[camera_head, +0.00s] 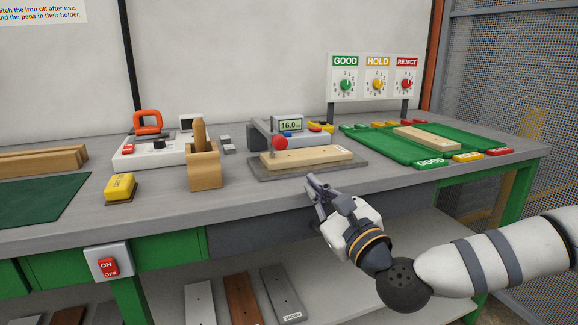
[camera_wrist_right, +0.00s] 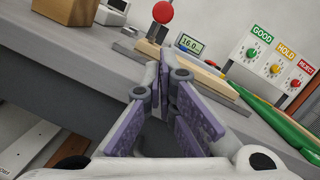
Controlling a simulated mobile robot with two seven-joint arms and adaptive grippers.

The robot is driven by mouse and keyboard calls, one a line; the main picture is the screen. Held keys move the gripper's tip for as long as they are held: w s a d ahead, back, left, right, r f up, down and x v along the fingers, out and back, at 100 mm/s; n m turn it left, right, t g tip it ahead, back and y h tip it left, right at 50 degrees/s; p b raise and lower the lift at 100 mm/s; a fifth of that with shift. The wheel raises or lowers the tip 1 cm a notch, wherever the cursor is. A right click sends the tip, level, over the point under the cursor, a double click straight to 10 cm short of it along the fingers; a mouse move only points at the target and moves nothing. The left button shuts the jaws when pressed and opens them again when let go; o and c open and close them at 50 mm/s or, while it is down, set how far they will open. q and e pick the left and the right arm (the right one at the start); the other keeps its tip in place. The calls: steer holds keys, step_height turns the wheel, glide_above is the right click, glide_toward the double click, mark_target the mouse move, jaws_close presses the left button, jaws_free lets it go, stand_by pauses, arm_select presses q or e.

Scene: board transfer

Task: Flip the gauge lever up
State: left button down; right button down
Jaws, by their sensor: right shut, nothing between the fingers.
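The gauge (camera_head: 295,136) stands on the bench with a display reading 16.0 (camera_head: 289,125). Its lever ends in a red ball knob (camera_head: 280,143), at the gauge's front left. A wooden board (camera_head: 322,155) lies on the gauge's grey base plate (camera_head: 262,174). My right gripper (camera_head: 312,181) is shut and empty, in front of the base plate near the bench's front edge, apart from the knob. In the right wrist view, the knob (camera_wrist_right: 162,12) shows beyond the shut fingertips (camera_wrist_right: 163,58), with the display (camera_wrist_right: 189,43) to its right. My left gripper is not in view.
A wooden holder (camera_head: 204,168) and a yellow block (camera_head: 120,187) stand left of the gauge. A green mat (camera_head: 380,144) with another board (camera_head: 426,138) lies right, below a GOOD, HOLD, REJECT dial panel (camera_head: 374,76). Bare bench lies in front of the gauge.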

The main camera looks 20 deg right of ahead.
mark_target(292, 182)
steer(key=x, duration=1)
steer(key=shift+f, duration=0.1)
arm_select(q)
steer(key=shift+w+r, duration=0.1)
arm_select(e)
steer(key=shift+s, duration=0.1)
